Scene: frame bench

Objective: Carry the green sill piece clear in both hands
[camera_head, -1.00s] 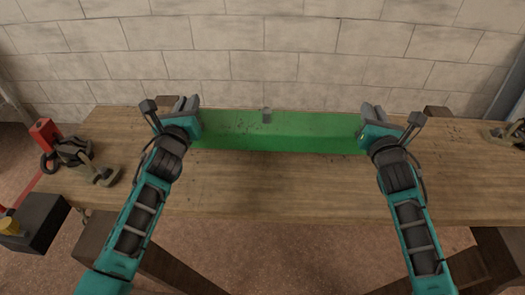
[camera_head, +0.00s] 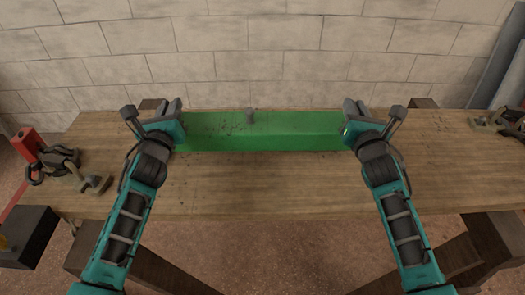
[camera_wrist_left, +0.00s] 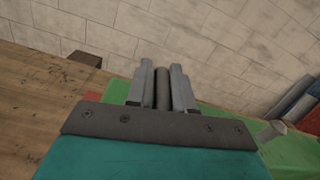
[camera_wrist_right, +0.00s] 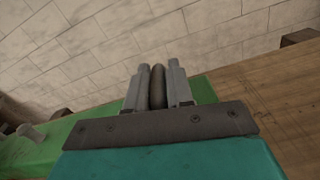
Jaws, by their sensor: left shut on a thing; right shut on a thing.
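In the left wrist view, the fingers (camera_wrist_left: 162,88) are shut on a dark upright rod at the sill's end. In the right wrist view, the fingers (camera_wrist_right: 157,86) are shut on a similar rod. I cannot tell whether the sill touches the bench top.
The wooden bench (camera_head: 270,185) is bare in front of the sill. A red and dark clamp (camera_head: 50,160) sits at the bench's left end, another clamp (camera_head: 492,120) at the right end. A block wall (camera_head: 260,60) stands close behind. A dark box (camera_head: 28,235) is at lower left.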

